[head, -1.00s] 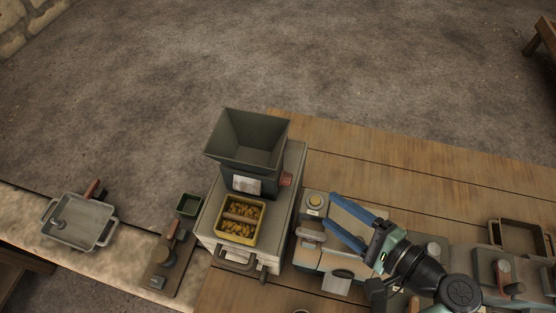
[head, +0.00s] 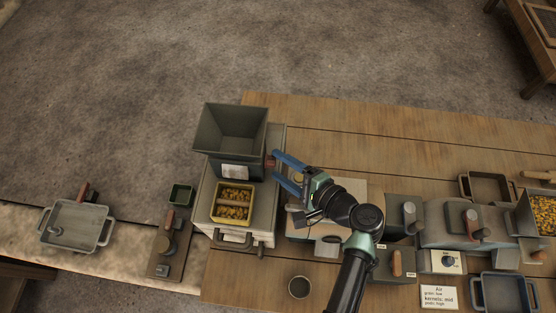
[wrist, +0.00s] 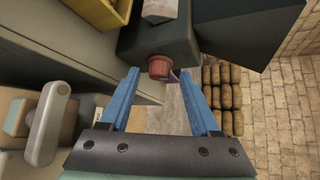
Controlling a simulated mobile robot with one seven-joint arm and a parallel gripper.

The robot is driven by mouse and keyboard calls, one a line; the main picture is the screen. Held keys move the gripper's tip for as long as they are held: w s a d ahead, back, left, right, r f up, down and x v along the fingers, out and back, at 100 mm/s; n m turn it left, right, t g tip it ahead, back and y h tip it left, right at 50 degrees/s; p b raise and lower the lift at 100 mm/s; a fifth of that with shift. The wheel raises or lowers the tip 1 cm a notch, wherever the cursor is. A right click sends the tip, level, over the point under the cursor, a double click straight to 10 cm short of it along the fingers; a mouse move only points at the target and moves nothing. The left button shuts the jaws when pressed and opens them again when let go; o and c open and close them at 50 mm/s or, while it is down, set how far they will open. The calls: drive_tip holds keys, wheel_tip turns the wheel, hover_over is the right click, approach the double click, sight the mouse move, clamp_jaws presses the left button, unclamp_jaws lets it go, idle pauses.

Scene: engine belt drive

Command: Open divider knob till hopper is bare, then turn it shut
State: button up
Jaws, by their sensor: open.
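The grey hopper (head: 230,127) stands on a dark divider body on a pale cabinet; no kernels show on the part of its inside that I can see. The red divider knob (head: 270,163) is on the body's right side, and it also shows in the wrist view (wrist: 160,67). My gripper (head: 275,167) is open, its blue fingers pointing at the knob. In the wrist view the knob appears between the fingertips; I cannot tell whether they touch it. A yellow two-part box (head: 213,207) below the divider holds yellow kernels in both compartments.
A grey tray (head: 47,237) and a small dark green cup (head: 181,195) lie to the left. A lever box (head: 407,214), a white card (head: 438,298) and a kernel tray (head: 540,212) are to the right. A round cup (head: 300,287) stands in front.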

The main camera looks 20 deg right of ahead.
drive_tip(key=shift+x, duration=0.75)
clamp_jaws()
